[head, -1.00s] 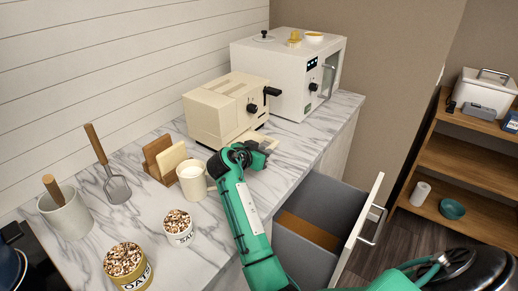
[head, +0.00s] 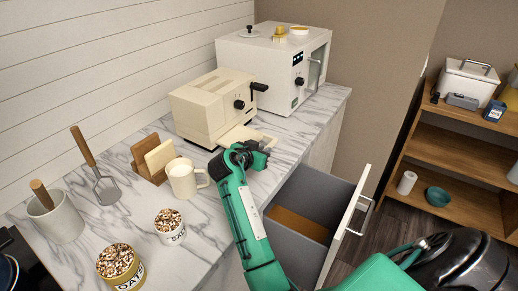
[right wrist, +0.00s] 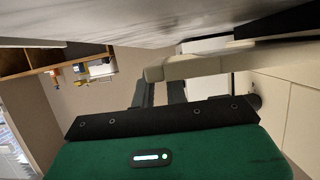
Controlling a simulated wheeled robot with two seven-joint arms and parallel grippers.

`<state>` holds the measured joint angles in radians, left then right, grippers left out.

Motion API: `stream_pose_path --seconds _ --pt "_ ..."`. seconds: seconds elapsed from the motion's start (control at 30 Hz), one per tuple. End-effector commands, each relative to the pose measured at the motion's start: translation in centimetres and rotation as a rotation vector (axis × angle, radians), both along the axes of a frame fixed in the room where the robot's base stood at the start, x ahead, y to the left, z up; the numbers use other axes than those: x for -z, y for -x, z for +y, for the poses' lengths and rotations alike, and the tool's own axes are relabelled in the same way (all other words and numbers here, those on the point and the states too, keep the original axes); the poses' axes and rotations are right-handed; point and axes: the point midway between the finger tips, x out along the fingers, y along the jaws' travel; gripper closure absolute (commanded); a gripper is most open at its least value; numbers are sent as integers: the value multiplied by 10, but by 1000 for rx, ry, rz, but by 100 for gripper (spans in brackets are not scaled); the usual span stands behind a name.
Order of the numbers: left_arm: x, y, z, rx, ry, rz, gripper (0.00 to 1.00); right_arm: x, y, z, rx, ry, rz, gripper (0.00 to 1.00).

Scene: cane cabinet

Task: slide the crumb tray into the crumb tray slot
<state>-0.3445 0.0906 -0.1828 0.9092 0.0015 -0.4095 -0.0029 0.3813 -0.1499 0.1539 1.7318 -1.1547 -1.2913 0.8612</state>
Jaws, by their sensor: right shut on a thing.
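The cream crumb tray (head: 248,135) is a thin flat piece low in front of the cream toaster (head: 200,115), above the marble counter. Its inner end is at the toaster's lower front; I cannot tell whether it is inside the slot, which is hidden. My right gripper (head: 266,151) is at the tray's near outer edge, shut on it. In the right wrist view, the dark fingers (right wrist: 160,92) meet the tray's pale edge (right wrist: 185,67). My left gripper is not in view.
A white oven (head: 270,70) stands behind the toaster. An open drawer (head: 345,235) juts out below the counter, right of my arm.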

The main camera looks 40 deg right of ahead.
Motion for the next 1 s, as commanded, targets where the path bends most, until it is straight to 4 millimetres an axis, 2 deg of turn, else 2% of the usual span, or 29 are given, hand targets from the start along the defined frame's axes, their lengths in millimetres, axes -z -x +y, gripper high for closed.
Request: stream_pose_path --seconds 0.3,1.0 --pt "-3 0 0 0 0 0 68 -1 9 -4 -1 1 -1 100" --pt "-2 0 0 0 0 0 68 0 10 -4 -3 7 10 100"
